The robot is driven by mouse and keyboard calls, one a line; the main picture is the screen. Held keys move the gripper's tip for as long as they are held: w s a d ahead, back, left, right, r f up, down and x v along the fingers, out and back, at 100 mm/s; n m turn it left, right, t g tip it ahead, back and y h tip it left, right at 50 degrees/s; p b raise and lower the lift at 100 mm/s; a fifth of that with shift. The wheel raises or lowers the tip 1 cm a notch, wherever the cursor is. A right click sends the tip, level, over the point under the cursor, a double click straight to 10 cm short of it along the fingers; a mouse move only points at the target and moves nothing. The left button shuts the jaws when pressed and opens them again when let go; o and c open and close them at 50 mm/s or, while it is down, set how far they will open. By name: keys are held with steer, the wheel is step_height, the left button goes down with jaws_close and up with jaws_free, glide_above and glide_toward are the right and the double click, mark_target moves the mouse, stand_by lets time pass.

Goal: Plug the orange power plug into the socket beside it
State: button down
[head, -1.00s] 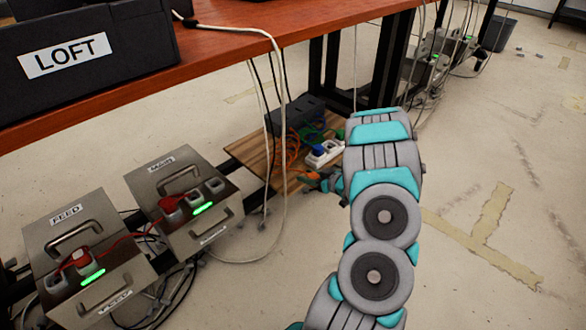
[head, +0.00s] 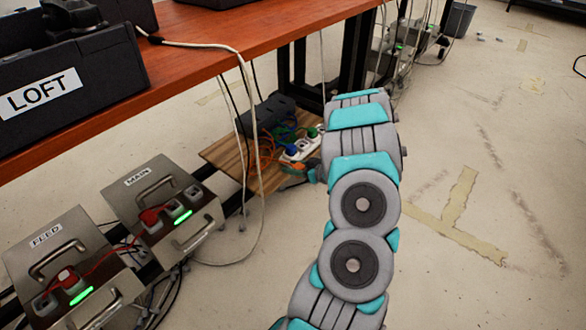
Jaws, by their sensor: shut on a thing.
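The white socket strip (head: 301,150) lies on a wooden board under the table, with a blue plug (head: 291,149) and a green plug (head: 312,133) in it. My gripper (head: 298,173) is low at the front right of the board, close to the strip's near side, and partly hidden by my arm. It is shut on the orange power plug (head: 291,169), which shows only as a small orange patch at the fingertips. The strip's right end is close to my arm. The plug's prongs and the free socket's holes are too small to make out.
Orange cables (head: 266,152) and a black box (head: 267,113) lie on the wooden board (head: 225,152). A white cable (head: 243,85) hangs from the red tabletop (head: 225,38). Metal boxes marked MAIN (head: 165,206) and FEED (head: 60,262) stand left. Floor to the right is clear.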

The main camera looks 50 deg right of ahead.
steer(key=w+d+p, duration=0.7)
steer(key=d, duration=0.2)
steer(key=shift+w, duration=0.35)
steer(key=shift+d, duration=0.1)
steer(key=w+d, duration=0.2)
steer(key=d, duration=0.1)
steer(key=w+d+b, duration=0.1)
steer(key=w+d, duration=0.1)
steer(key=w, duration=0.1)
steer(key=w+d, duration=0.2)
steer(key=d, duration=0.1)
steer(key=shift+w+d+f, duration=0.1)
steer(key=shift+w+d, duration=0.05)
steer(key=shift+d, duration=0.2)
steer(key=shift+w+d, duration=0.1)
steer(key=shift+d, duration=0.2)
steer(key=shift+f+b, duration=0.1)
steer(key=shift+b, duration=0.25)
steer(key=shift+w+d+f+b, duration=0.15)
steer(key=shift+f+b, duration=0.5)
steer(key=shift+f, duration=0.4)
steer(key=shift+w+d+f+b, duration=0.1)
steer(key=shift+f+b, duration=0.6)
steer(key=shift+f, duration=0.4)
steer(key=shift+w+d+f+b, duration=0.15)
steer(key=shift+f+b, duration=0.5)
steer(key=shift+f, duration=0.4)
steer(key=shift+f+b, duration=0.4)
